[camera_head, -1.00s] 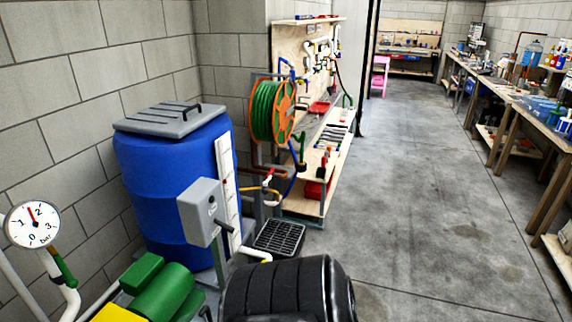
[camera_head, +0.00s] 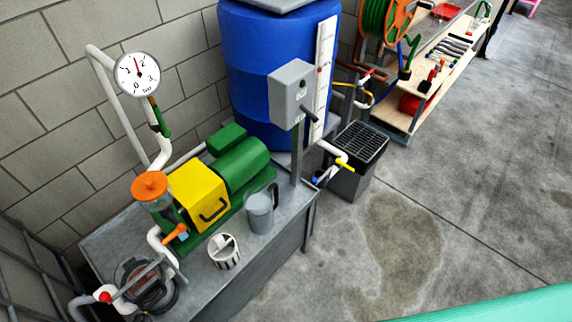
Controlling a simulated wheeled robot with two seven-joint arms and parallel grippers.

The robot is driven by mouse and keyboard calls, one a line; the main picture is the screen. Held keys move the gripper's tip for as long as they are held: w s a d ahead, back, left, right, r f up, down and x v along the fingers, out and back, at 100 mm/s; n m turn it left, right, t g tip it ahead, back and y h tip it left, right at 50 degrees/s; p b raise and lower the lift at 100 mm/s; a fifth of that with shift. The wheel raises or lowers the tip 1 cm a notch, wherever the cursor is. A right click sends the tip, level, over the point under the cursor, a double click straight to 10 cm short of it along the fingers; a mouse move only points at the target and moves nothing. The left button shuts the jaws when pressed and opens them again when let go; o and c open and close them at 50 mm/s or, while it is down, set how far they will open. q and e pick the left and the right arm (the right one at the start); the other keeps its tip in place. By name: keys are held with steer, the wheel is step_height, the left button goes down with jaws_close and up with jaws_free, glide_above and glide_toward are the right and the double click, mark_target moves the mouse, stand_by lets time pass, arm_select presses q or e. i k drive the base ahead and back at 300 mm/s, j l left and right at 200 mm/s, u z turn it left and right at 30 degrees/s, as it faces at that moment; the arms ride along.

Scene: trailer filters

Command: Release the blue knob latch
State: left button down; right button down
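I cannot make out a blue knob latch for certain. A small blue piece (camera_head: 317,181) shows beside the white pipe with a yellow handle (camera_head: 344,162), at the grey bench's right end; it is too small to tell what it is. A round clear-topped pot (camera_head: 146,284) sits at the bench's near left, with a red knob (camera_head: 105,297) beside it. Neither of my grippers is in view.
The bench (camera_head: 232,292) carries a yellow and green pump (camera_head: 212,182), an orange-capped strainer (camera_head: 150,187), a grey jug (camera_head: 260,212) and a white slotted basket (camera_head: 224,252). A gauge (camera_head: 137,74) and blue barrel (camera_head: 268,75) stand behind. Floor to the right is clear.

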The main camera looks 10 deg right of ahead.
mark_target(315, 181)
steer(key=l+z, duration=0.1)
steer(key=z, duration=0.45)
steer(key=i+l+z, duration=0.1)
steer(key=l, duration=0.35)
steer(key=i+l+z, duration=0.1)
steer(key=l, duration=0.3)
steer(key=i+l+z, duration=0.1)
steer(key=l, duration=0.3)
